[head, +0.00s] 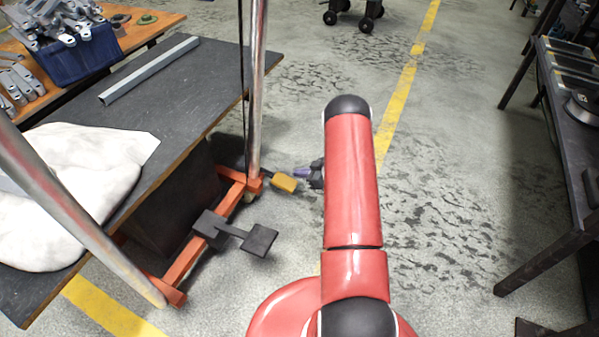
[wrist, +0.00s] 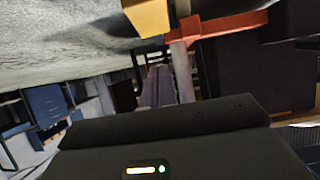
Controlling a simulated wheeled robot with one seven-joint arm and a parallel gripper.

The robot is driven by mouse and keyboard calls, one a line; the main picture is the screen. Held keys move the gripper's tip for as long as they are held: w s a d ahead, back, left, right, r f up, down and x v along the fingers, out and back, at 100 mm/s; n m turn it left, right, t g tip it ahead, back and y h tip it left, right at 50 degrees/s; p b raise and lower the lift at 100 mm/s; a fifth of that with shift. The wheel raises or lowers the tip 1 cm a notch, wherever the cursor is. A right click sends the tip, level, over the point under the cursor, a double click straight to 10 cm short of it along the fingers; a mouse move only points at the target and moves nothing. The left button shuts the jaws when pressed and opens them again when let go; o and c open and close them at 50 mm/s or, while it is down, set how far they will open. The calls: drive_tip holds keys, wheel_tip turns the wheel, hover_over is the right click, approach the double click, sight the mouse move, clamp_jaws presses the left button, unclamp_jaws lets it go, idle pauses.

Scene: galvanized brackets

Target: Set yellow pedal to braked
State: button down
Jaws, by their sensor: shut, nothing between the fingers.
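The yellow pedal (head: 285,183) sits low at the end of an arm on the orange frame (head: 233,197), beside a metal post. It also shows at the top of the wrist view (wrist: 147,18), where the floor is uppermost. My gripper (head: 299,172) is shut and empty, its purplish fingers just right of and behind the pedal in the head view. In the wrist view the closed fingers (wrist: 157,86) point toward the frame, with the pedal beside their tips. I cannot tell whether they touch the pedal. My red arm hides part of the gripper.
A dark bench (head: 160,110) with a white sack (head: 80,180) and metal bar (head: 150,69) stands left. Another table (head: 560,150) is at right. Open floor lies between.

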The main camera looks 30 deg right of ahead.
drive_tip(key=s+d, duration=0.4)
drive_tip(key=s, duration=0.2)
drive_tip(key=shift+d+r, duration=0.2)
drive_tip(key=shift+d, duration=0.1)
